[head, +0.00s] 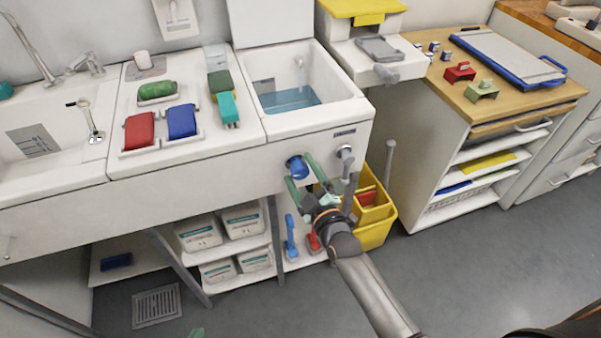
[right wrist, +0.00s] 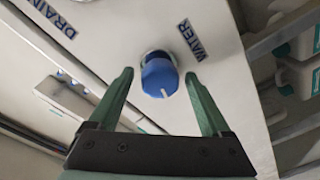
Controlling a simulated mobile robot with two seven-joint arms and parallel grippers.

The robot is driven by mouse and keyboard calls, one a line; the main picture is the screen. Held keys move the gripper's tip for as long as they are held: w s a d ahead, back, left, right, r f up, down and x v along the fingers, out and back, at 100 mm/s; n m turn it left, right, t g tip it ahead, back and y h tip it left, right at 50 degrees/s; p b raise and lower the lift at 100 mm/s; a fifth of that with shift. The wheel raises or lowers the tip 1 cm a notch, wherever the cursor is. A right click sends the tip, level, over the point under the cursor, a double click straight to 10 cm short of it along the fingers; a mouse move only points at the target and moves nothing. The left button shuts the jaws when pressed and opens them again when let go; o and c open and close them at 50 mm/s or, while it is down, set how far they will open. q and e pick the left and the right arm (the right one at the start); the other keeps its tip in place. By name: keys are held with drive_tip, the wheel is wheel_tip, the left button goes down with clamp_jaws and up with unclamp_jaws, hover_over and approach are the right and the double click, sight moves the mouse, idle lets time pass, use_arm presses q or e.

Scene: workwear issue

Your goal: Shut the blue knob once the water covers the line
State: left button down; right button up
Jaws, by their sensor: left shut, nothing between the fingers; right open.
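The blue knob (head: 297,167) is on the front panel below the basin (head: 343,112). It also shows in the right wrist view (right wrist: 159,76), beside the label WATER, with a white pointer mark on its face. My right gripper (head: 301,172) is open, its green fingers (right wrist: 160,88) on either side of the knob; I cannot tell if they touch it. Water (head: 290,99) stands in the basin, and a pale stream seems to fall into it. A dark mark shows on the basin's left inner wall; I cannot make out the line against the water. My left gripper (head: 197,332) barely shows at the bottom edge, shut and empty.
A grey knob (head: 345,153) sits right of the blue one. A yellow bucket (head: 375,225) stands below at the right. Shelves with white boxes (head: 243,220) are under the counter. Red and blue folded cloths (head: 181,121) lie left of the basin. Open floor lies in front.

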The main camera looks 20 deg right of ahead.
drive_tip(key=shift+w, duration=0.15)
clamp_jaws()
idle(0.7)
